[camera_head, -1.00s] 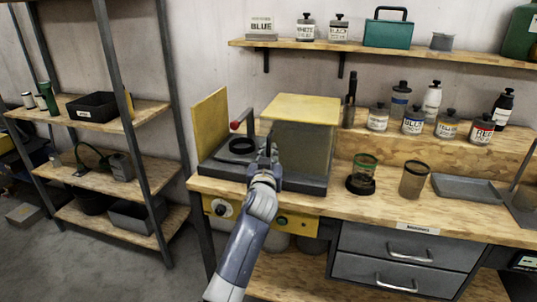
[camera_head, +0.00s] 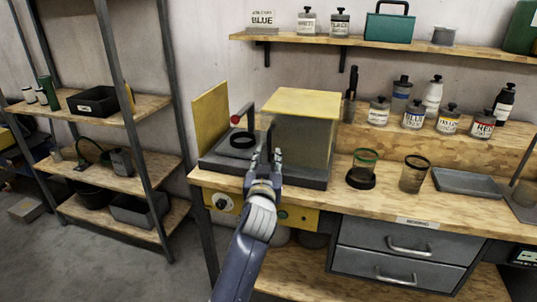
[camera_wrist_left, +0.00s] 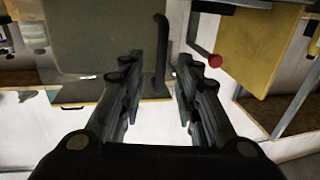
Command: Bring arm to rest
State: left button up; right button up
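My left arm reaches up from the bottom in the head view. Its gripper (camera_head: 266,160) is in front of a grey machine (camera_head: 313,178) with a yellow-topped cover (camera_head: 300,102). In the left wrist view the two fingers of this gripper (camera_wrist_left: 160,80) stand apart with nothing between them. A dark upright handle (camera_head: 269,138) is just beyond the fingertips; it also shows in the left wrist view (camera_wrist_left: 161,50). I cannot tell whether a finger touches it. My right gripper is in neither view.
The machine stands on a wooden workbench (camera_head: 400,222). A red-knobbed lever (camera_head: 235,120) and a yellow side panel (camera_head: 211,124) are left of the cover. A shelf rack (camera_head: 150,108) is at left.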

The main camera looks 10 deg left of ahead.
pick_arm(q)
jog(key=shift+s, duration=0.5)
jog(key=s+d+f+m+g+h, duration=0.1)
jog(key=s+f+g, duration=0.1)
jog(key=f, duration=1.2)
jog(key=s+d+f+m+g+h, duration=0.1)
jog(key=s+f+m+g, duration=0.15)
jog(key=f, duration=1.15)
jog(key=s+f+g+h, duration=0.1)
jog(key=s+f+g, duration=0.1)
jog(key=s+f, duration=0.65)
jog(key=s+f+g, duration=0.3)
jog(key=s+f, duration=0.2)
jog(key=f, duration=0.7)
jog(key=s+a+f+g, duration=0.3)
jog(key=s+f, duration=1.2)
jog(key=s, duration=0.5)
jog(key=s+a+f+g, duration=0.2)
jog(key=s+f, duration=0.1)
jog(key=s, duration=0.9)
jog(key=s+a+f+g, duration=0.2)
jog(key=s+a+f, duration=0.1)
jog(key=s, duration=0.9)
jog(key=shift+s+f+m, duration=0.25)
jog(key=shift+f+m, duration=0.1)
jog(key=shift+f, duration=0.2)
